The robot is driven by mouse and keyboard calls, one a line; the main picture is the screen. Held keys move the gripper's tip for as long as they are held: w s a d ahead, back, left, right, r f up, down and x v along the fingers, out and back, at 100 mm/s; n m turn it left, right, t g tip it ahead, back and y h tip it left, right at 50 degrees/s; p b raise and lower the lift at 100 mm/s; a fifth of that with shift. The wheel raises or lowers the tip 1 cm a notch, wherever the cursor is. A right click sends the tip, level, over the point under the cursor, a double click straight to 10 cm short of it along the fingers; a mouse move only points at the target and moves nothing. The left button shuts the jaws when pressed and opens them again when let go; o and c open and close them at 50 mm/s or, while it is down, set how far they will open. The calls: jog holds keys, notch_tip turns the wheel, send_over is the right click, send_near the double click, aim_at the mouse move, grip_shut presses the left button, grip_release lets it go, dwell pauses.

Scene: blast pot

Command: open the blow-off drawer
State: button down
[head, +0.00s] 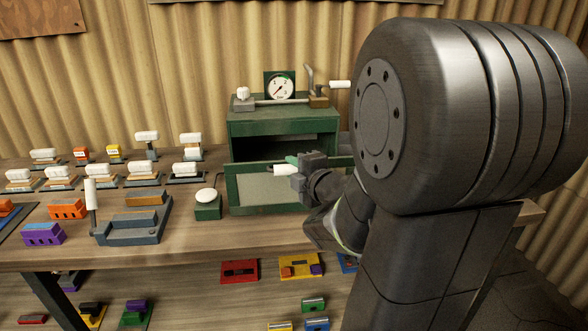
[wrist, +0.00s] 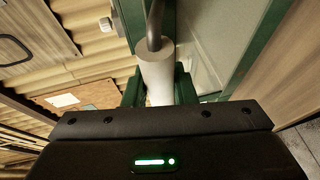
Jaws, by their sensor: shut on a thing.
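The green blast pot cabinet (head: 270,128) stands at the back of the bench, with a dark opening (head: 262,148) in its front. Below the opening is a front panel (head: 252,188) with a green frame and a grey middle; how far it stands out from the cabinet is hard to tell. A white cylindrical handle (head: 282,170) is on that front. My gripper (head: 296,166) is shut on the handle. In the wrist view the white handle (wrist: 154,72) lies between the green fingers, with a grey metal bar (wrist: 155,25) beyond it. My arm hides the right part of the front.
A pressure gauge (head: 280,86) and a white-gripped lever (head: 340,84) are on top of the cabinet. A green box with a white button (head: 207,199) stands close left. A grey fixture (head: 132,222) and several white-handled tools are further left. Coloured blocks lie below the bench.

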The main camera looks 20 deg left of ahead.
jog(key=c, duration=1.2)
grip_release()
jog(key=shift+p+v, duration=1.2)
jog(key=shift+v, duration=5.7)
jog(key=shift+w, duration=0.15)
jog(key=b+x, duration=0.2)
jog(key=x, duration=1.1)
jog(key=shift+w+a, duration=0.15)
jog(key=shift+a, duration=0.15)
jog(key=shift+f, duration=0.1)
